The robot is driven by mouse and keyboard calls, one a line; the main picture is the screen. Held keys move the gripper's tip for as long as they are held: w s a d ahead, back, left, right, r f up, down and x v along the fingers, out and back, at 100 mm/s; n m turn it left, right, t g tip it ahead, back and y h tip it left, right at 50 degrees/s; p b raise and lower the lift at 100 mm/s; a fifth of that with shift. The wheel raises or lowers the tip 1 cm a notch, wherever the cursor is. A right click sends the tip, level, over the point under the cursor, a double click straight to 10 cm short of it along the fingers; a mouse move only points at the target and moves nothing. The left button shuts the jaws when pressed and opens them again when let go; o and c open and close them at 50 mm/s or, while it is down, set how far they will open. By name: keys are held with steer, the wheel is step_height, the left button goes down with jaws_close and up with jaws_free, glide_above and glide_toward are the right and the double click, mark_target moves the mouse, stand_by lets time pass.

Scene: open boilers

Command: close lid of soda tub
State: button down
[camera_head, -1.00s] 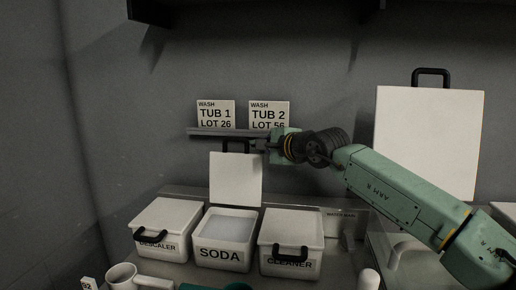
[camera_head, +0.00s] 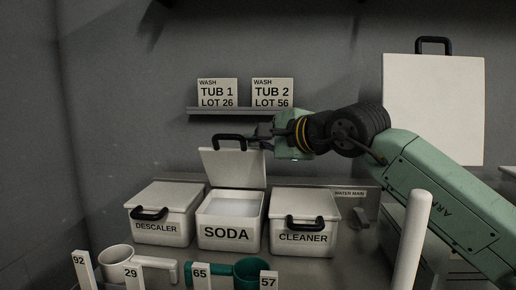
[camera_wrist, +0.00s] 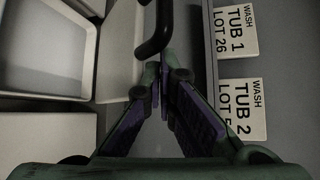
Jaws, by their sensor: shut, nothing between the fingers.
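The soda tub (camera_head: 228,233) is a white box labelled SODA, standing between two closed tubs. Its white lid (camera_head: 232,168) is raised at the back, leaning, with a black handle (camera_head: 230,138) at its top edge. My gripper (camera_head: 252,142) is shut and empty at the right end of the handle. In the wrist view the closed fingertips (camera_wrist: 157,74) are just beside the black handle (camera_wrist: 153,38); I cannot tell whether they touch. The lid (camera_wrist: 118,50) and the open tub (camera_wrist: 45,45) are to the left there.
The closed descaler tub (camera_head: 160,222) is left and the closed cleaner tub (camera_head: 303,236) right. A shelf (camera_head: 225,112) with two tub signs is on the wall behind. A white post (camera_head: 412,240) rises at front right.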

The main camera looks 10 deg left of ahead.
steer(key=shift+s+f+b, duration=0.75)
steer(key=shift+s+b, duration=0.15)
steer(key=shift+s, duration=0.05)
steer(key=shift+s+f, duration=0.1)
